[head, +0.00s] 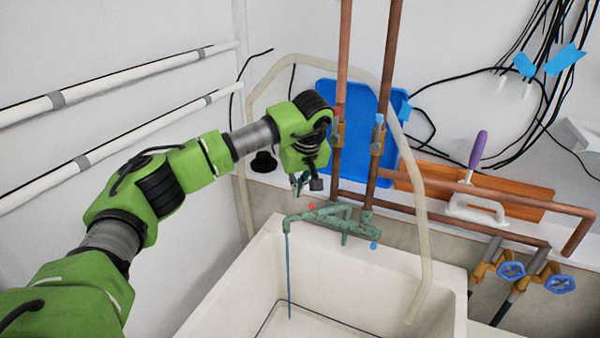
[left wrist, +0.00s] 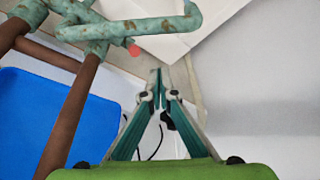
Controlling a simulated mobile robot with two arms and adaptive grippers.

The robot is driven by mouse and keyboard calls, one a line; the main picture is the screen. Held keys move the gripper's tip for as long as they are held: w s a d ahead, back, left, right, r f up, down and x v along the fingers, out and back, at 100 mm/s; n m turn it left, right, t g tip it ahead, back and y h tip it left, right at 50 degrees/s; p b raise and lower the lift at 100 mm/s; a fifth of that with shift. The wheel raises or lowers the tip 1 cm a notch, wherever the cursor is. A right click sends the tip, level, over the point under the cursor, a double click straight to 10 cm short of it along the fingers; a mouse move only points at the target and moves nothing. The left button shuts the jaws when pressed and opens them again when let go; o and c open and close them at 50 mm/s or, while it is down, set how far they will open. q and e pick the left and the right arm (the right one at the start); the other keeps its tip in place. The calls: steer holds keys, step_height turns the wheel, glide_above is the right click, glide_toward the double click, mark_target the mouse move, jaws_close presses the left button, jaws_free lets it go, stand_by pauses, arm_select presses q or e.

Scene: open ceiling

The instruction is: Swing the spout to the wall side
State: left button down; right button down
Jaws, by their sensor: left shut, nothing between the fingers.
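The green, weathered faucet (head: 345,224) sits at the back rim of the white sink (head: 244,268). Its spout (head: 312,213) reaches left from the faucet body and hangs over the basin's back left part. A thin blue-green stream (head: 289,270) drops from its end. In the left wrist view the spout (left wrist: 128,29) crosses the top, with a red knob (left wrist: 134,50) beside it. My left gripper (head: 299,184) is above and behind the spout, apart from it. Its teal fingers (left wrist: 157,78) are shut with nothing between them. My right gripper is not in view.
Copper pipes (head: 386,75) rise behind the faucet, before a blue panel (head: 350,95). A beige hose (head: 424,225) loops over the sink's right side. Blue-handled valves (head: 511,271) and a purple-handled trowel (head: 479,150) are at right. White wall pipes (head: 130,75) run at left.

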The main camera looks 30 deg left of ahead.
arm_select(q)
steer(key=s+d+f+p, duration=0.2)
steer(key=shift+s+d, duration=0.2)
steer(key=shift+d, duration=0.1)
steer(key=shift+f, duration=0.1)
